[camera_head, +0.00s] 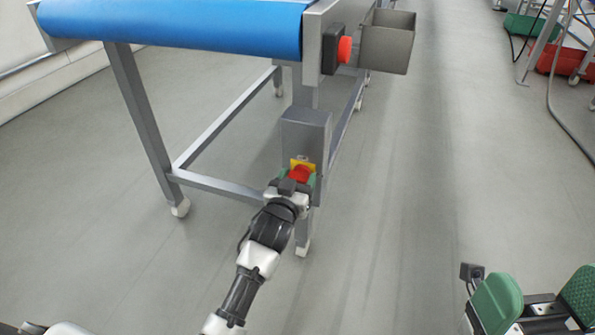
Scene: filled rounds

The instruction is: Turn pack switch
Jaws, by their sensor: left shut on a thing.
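The pack switch is a red rotary knob (300,174) on a yellow plate (303,163), on the front of a grey box (306,132) fixed to the leg of a conveyor. My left gripper (298,178) reaches up to the switch and is shut on the red knob. Its fingers and wrist hide the lower part of the knob and plate. My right gripper (538,296) is at the lower right corner, with its two green finger pads wide apart and nothing between them.
The blue conveyor belt (190,25) runs above the box on a grey metal frame (215,187). A red button (345,49) and a grey metal bin (388,41) sit at its end. Red and green crates and cables lie at the far right.

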